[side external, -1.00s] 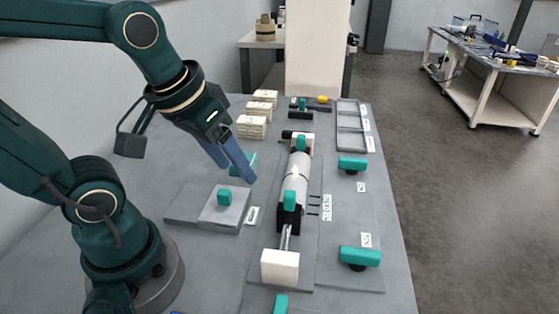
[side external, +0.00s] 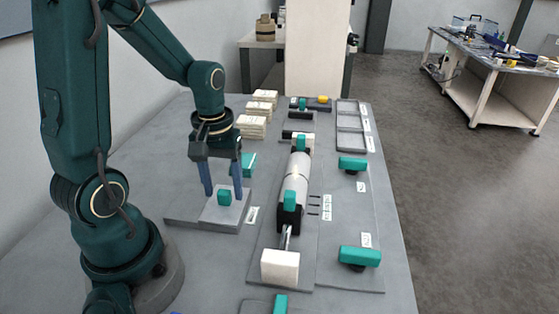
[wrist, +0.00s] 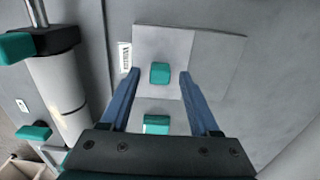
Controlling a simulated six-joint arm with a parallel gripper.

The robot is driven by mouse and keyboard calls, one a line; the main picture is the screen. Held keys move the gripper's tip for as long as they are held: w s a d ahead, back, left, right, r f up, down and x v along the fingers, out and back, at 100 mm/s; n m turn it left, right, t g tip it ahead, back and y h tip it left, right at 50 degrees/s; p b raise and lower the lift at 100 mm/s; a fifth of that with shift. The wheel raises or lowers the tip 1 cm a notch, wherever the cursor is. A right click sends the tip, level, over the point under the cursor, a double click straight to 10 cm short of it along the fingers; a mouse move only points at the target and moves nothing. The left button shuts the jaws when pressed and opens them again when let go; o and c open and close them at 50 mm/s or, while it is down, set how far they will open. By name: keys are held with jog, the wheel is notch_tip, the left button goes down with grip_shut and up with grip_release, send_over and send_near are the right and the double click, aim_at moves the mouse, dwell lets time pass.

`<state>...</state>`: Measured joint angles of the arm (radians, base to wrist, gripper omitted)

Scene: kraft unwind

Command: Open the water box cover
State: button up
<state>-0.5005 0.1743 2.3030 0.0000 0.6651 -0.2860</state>
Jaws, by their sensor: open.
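The water box cover (side external: 239,212) is a flat grey plate with a teal knob (side external: 224,197) on top. It lies level on a larger grey base (side external: 186,221), left of the roller. In the wrist view the same cover (wrist: 143,41) shows with its teal knob (wrist: 160,73) at its middle. My gripper (side external: 223,196) points down over the cover with its blue fingers open. The fingertips (wrist: 155,73) stand on either side of the knob, with a gap to it on each side. Whether the tips are level with the knob is hard to tell.
A white roller (side external: 295,178) with teal handles lies in a stand just right of the cover. Another teal block (side external: 249,163) sits behind my gripper. Stacked pale blocks (side external: 251,127) stand further back. Bare table lies left of the base.

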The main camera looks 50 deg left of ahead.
jog(key=shift+f, duration=0.6)
grip_shut()
dwell(1.1)
